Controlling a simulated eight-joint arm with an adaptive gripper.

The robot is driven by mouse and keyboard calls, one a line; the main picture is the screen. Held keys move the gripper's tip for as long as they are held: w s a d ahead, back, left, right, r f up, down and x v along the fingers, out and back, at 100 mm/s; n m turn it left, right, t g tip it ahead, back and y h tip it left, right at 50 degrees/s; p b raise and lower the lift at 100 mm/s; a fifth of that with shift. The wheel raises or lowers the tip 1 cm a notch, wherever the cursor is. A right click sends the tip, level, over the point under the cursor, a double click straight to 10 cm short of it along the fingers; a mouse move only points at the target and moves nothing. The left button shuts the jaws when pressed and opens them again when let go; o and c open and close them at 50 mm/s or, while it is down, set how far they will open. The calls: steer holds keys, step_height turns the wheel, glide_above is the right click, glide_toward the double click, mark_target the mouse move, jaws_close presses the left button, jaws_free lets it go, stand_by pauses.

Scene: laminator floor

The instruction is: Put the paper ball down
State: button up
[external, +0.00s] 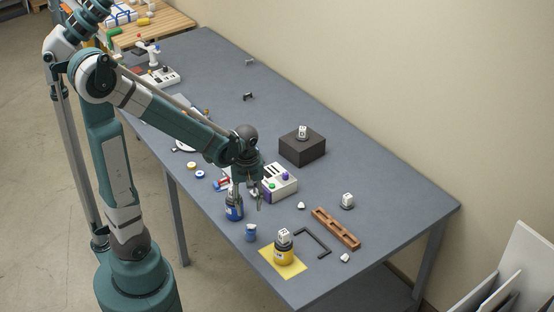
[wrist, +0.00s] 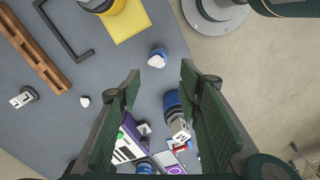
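My gripper (external: 246,203) is above the near half of the table. In the wrist view its green fingers (wrist: 160,74) stand wide apart, with nothing seen held between them. I cannot tell for sure which thing is the paper ball. A small white crumpled lump (external: 301,206) lies on the bare table and also shows left of the fingers in the wrist view (wrist: 85,101). Another white lump (external: 345,258) lies near the table's right edge. A small blue item with a whitish top (external: 250,232) shows beyond the fingertips in the wrist view (wrist: 157,58).
A blue bottle (external: 234,208) stands close by my gripper. A yellow mat (external: 296,268) carries a yellow-and-dark container. A wooden rack (external: 336,229), black bracket (external: 325,246) and dark block (external: 302,149) stand to the right.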

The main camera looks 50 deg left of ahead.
steer(key=shift+r, duration=1.2)
steer(key=shift+r, duration=0.1)
steer(key=s+d+r+m+t, duration=0.1)
steer(key=s+r+m+t, duration=0.2)
steer(key=r+m, duration=0.3)
steer(key=s+d+r+m+t, duration=0.2)
steer(key=s+r+m+t, duration=0.1)
steer(key=r+m, duration=0.3)
steer(key=shift+r+t, duration=0.6)
steer(key=shift+r, duration=0.6)
steer(key=shift+f+b, duration=1.45)
steer(key=shift+f, duration=0.1)
